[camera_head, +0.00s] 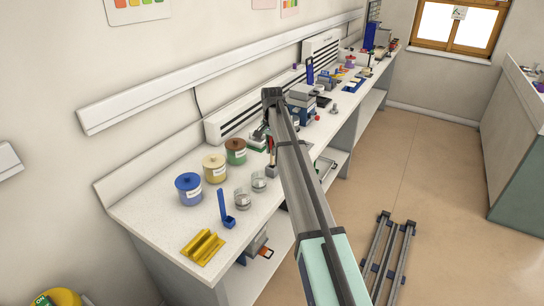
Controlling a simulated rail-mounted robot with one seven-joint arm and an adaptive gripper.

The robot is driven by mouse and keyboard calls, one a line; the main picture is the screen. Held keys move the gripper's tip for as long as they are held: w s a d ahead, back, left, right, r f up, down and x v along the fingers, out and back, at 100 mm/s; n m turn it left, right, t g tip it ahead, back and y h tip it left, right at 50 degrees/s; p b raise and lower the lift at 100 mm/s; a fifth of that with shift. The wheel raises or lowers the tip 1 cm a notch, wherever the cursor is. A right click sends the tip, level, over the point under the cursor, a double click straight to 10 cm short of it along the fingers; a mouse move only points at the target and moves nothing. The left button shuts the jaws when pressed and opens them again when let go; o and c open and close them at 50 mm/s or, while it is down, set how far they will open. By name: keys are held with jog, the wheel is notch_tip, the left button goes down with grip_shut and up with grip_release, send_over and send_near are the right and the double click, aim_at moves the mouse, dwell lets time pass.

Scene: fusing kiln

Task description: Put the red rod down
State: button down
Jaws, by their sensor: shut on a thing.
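My arm reaches from the lower middle over the white workbench (150,220). My gripper (265,132) is small and dark at its far end, just left of the arm and low over the bench, partly hidden by the arm. It is shut on a thin thing; a small reddish bit, the red rod (271,143), shows by the fingers. Whether the rod touches anything below is too small to tell.
Blue (189,189), cream (215,168) and brown-lidded (236,151) jars stand left of the gripper. Two glass beakers (242,198), a blue scoop (226,210) and a yellow grooved rest (203,247) are nearer. Equipment crowds the bench beyond the arm. The front-left bench is clear.

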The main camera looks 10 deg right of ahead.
aim_at(272, 159)
jog(key=shift+f+p, duration=0.65)
jog(key=shift+f, duration=1.8)
jog(key=shift+f, duration=0.2)
jog(key=c, duration=1.2)
grip_release()
jog(key=shift+r, duration=0.1)
notch_tip(272, 159, up, 12)
jog(key=b, duration=0.3)
jog(key=shift+r, duration=0.1)
